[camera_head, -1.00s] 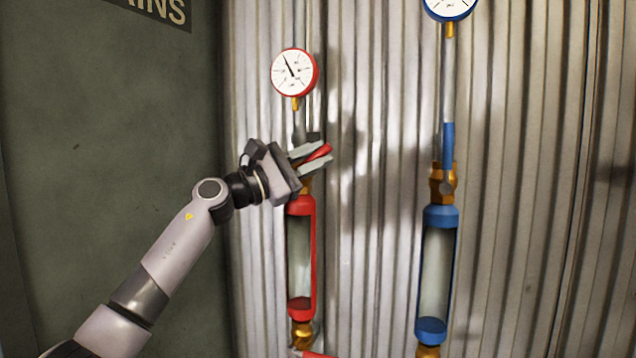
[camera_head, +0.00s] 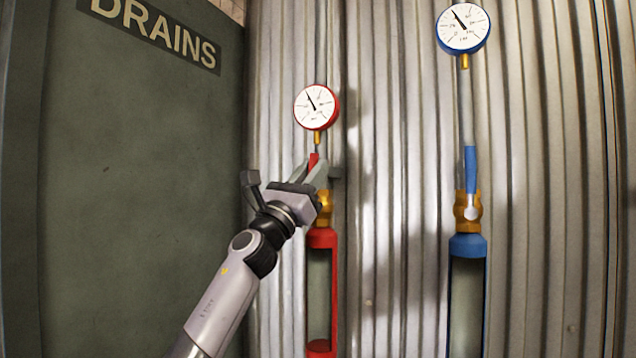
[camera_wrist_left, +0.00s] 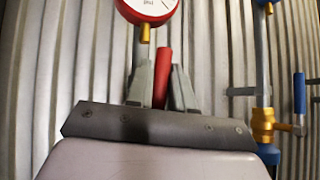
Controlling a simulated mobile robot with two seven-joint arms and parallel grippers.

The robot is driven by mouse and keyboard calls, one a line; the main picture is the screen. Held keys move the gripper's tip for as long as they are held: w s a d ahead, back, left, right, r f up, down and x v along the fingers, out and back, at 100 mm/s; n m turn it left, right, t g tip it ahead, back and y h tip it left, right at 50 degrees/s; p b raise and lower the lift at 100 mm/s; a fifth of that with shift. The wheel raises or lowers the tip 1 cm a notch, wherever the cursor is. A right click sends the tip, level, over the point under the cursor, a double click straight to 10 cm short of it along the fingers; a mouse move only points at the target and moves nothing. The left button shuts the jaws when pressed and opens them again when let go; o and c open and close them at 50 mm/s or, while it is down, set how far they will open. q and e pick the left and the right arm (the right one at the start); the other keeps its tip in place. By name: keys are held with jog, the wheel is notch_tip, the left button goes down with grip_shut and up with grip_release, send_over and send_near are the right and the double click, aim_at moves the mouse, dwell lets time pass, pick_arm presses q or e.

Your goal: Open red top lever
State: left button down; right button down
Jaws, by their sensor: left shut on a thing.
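The red top lever (camera_head: 314,160) stands nearly upright just above the brass valve (camera_head: 324,207) on the red pipe. My left gripper (camera_head: 319,170) has its grey fingers on either side of it and is shut on it. In the left wrist view, the red lever (camera_wrist_left: 162,76) rises between the two fingers of the left gripper (camera_wrist_left: 161,88). The fingers and wrist hide the lever's lower end and part of the valve. My right gripper is not in view.
A red-rimmed gauge (camera_head: 316,107) sits just above the lever. A red sight tube (camera_head: 321,290) hangs below the valve. To the right is a blue line with a gauge (camera_head: 462,28) and an upright blue lever (camera_head: 471,172). A corrugated wall (camera_head: 400,130) stands behind.

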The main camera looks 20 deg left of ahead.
pick_arm(q)
jog(key=shift+a+n+t+y, duration=0.3)
jog(key=shift+n+y, duration=0.3)
jog(key=shift+n, duration=0.2)
jog(key=c, duration=1.1)
grip_release()
jog(key=v, duration=0.7)
